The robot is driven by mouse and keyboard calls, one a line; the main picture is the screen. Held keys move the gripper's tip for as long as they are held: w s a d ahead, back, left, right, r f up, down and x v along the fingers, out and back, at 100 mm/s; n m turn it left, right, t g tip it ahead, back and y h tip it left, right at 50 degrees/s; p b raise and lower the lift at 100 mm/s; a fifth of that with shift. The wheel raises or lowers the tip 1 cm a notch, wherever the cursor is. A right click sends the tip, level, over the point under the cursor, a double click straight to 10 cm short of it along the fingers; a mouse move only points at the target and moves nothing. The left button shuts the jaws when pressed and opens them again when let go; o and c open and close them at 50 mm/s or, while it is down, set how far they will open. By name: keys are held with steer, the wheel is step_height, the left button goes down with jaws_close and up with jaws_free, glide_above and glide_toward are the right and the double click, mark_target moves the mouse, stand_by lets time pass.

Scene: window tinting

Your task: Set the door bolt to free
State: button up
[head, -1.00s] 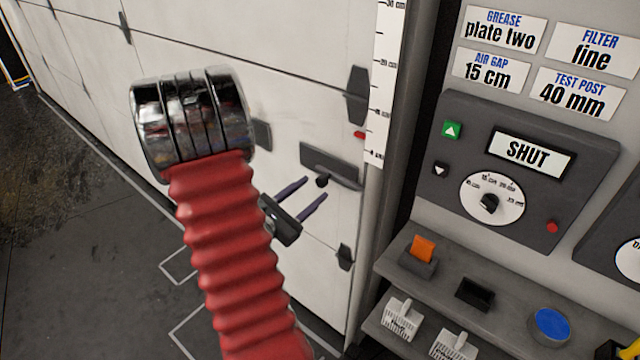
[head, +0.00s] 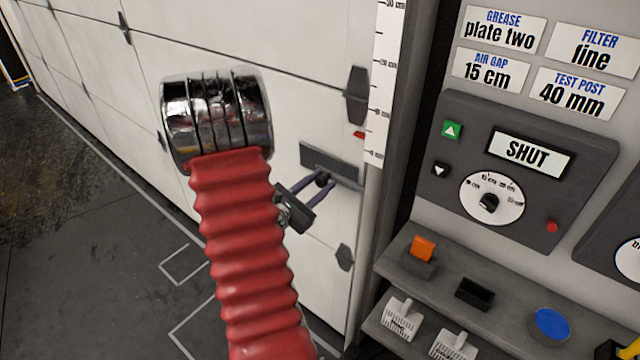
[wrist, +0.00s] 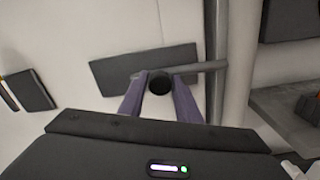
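The door bolt is on the white door near its right edge: a dark plate (head: 345,172) with a black knob (head: 323,179). In the wrist view the black knob (wrist: 160,83) sits in front of the plate (wrist: 115,70). A grey rod (wrist: 205,67) runs right from the knob to the door-edge post. My gripper (head: 318,182) is at the bolt, its two purple fingers on either side of the knob. It also shows in the wrist view (wrist: 160,92), open around the knob. I cannot tell whether the fingers touch it.
A control panel (head: 460,170) reading "SHUT", with a dial and buttons, is on the wall at right. Below it, shelves (head: 400,262) hold an orange switch (head: 423,248), a blue disc (head: 550,323) and brushes. Dark hinges (head: 356,95) stand out from the door.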

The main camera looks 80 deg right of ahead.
jaws_close()
steer(key=shift+w, duration=0.15)
steer(key=shift+w+d, duration=0.35)
steer(key=shift+w, duration=0.45)
steer(key=shift+w+d, duration=0.4)
steer(key=shift+w, duration=0.45)
steer(key=shift+w+d, duration=0.35)
steer(key=shift+w, duration=0.45)
steer(key=shift+o, duration=1.9)
jaws_free()
steer(key=shift+a, duration=0.1)
steer(key=v, duration=1.3)
steer(key=shift+w+a, duration=0.15)
steer(key=shift+a, duration=0.1)
steer(key=shift+f, duration=0.1)
